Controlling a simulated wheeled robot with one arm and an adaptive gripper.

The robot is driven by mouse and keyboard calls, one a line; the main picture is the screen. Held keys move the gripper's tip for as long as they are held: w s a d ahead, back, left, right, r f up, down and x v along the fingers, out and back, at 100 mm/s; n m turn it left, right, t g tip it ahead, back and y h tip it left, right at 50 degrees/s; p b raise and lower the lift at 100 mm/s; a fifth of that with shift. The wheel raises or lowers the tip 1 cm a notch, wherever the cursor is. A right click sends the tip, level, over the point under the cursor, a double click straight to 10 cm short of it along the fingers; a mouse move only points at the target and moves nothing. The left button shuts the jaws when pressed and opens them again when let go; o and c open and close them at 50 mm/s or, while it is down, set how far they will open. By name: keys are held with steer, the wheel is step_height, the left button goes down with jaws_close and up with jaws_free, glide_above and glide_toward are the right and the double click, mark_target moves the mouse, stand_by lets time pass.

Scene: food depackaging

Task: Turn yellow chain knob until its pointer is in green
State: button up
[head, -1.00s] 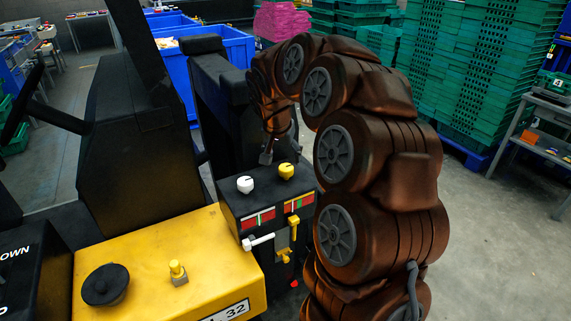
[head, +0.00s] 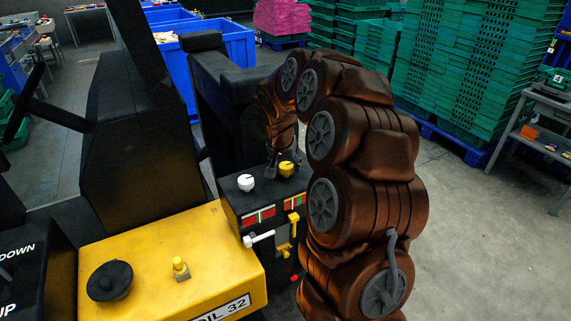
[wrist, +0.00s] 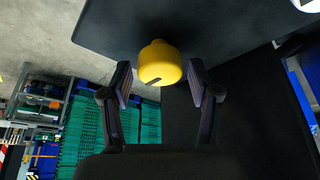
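The yellow knob (head: 286,169) stands on top of the black control box, at its right, with a white knob (head: 245,182) to its left. In the wrist view the yellow knob (wrist: 160,62) sits between the two fingers, with a dark pointer mark on its lower edge. My gripper (wrist: 160,80) is open, with a gap on each side of the knob. In the head view my gripper (head: 284,156) is right at the yellow knob and partly covers it. A red and green strip (head: 295,202) lies on the box front below the yellow knob.
A second red and green strip (head: 259,216) is below the white knob. A white lever (head: 259,238) and a yellow lever (head: 293,225) stick out from the box front. A yellow machine cover (head: 215,255) with a black knob (head: 109,281) is at the left.

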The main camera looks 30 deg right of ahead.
steer(key=c, duration=0.9)
steer(key=shift+o, duration=0.2)
steer(key=shift+n, duration=0.3)
steer(key=n+t+y+b, duration=0.1)
steer(key=n+b, duration=0.1)
steer(key=n, duration=0.1)
steer(key=n+y, duration=0.1)
steer(key=n, duration=0.1)
steer(key=n+y+b, duration=0.1)
steer(key=n, duration=0.1)
steer(key=shift+s+d+f+n+t, duration=0.1)
steer(key=shift+n+t, duration=0.3)
steer(key=n+y+b, duration=0.1)
steer(key=n, duration=0.1)
steer(key=n+y+b, duration=0.1)
steer(key=n, duration=0.2)
steer(key=shift+d, duration=0.15)
steer(key=shift+n+g+y+b, duration=0.5)
steer(key=shift+n+y+b, duration=0.1)
steer(key=shift+n, duration=1.5)
